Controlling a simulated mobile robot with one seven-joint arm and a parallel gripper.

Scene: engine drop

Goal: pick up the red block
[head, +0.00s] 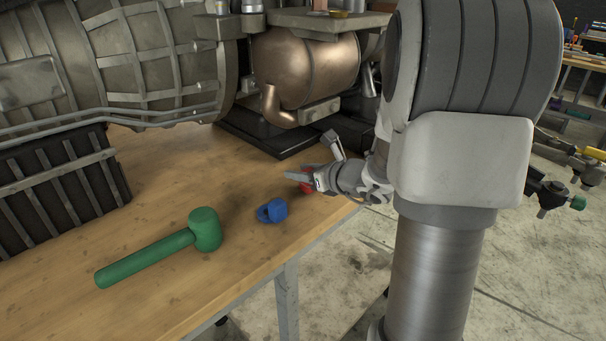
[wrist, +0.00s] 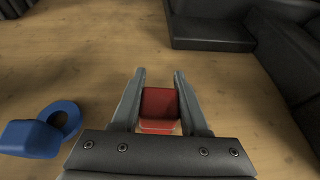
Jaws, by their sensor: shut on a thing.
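The red block (wrist: 159,103) sits between the two fingers of my gripper (wrist: 160,82) in the wrist view. My gripper is shut on it. In the head view the red block (head: 306,184) shows only in part, beside the fingers of my gripper (head: 297,176), near the right edge of the wooden table (head: 150,285). The gripper hides much of the block there. I cannot tell whether the block touches the tabletop.
A green mallet (head: 160,250) lies farther left. A large engine (head: 130,60) and black base (head: 262,140) fill the back. Bare wood lies between them.

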